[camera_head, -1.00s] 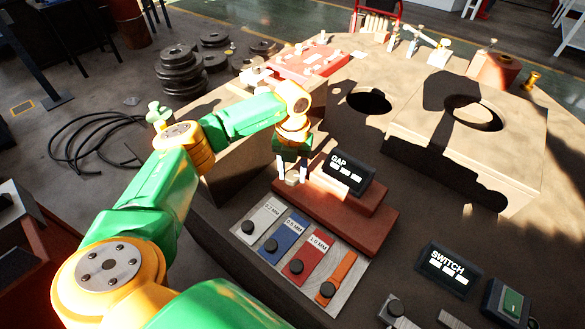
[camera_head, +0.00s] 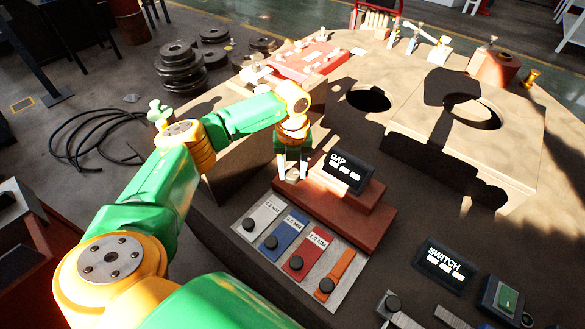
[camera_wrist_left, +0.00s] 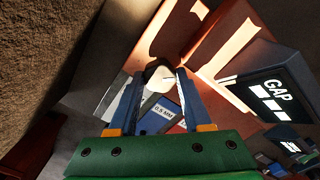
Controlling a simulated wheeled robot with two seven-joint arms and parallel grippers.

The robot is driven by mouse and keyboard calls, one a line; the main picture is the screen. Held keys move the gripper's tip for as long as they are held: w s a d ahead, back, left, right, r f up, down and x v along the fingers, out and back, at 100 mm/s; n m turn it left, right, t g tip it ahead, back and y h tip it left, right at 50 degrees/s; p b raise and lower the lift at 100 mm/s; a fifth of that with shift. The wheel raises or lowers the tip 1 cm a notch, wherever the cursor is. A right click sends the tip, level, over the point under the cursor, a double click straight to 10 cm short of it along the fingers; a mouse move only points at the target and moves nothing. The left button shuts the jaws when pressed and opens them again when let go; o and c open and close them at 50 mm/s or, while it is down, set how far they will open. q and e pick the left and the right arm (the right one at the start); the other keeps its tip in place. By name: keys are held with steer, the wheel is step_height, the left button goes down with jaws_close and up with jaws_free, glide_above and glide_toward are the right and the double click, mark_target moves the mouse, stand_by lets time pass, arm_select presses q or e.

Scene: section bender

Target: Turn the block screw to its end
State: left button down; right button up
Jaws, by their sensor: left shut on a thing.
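The block screw shows as a pale round knob (camera_head: 292,175) at the left end of the stepped red-brown block (camera_head: 345,222). It also shows in the left wrist view (camera_wrist_left: 160,77), between the fingertips. My left gripper (camera_head: 292,168) points down over the knob and is shut on it, one finger on each side. In the left wrist view the blue-grey fingers (camera_wrist_left: 158,82) reach to the knob's sides. The screw's shaft is hidden, and I cannot tell how far it is turned. My right gripper is not in view.
A GAP display (camera_head: 347,172) stands on the block close to my left gripper; its bars are white. A plate (camera_head: 347,287) with several labelled gauge strips lies in front. A SWITCH display (camera_head: 445,265) and a green-buttoned box (camera_head: 508,298) stand at lower right.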

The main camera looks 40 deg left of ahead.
arm_select(q)
steer(key=shift+c, duration=1.9)
jaws_free()
steer(key=shift+o, duration=0.2)
steer(key=shift+a, duration=0.1)
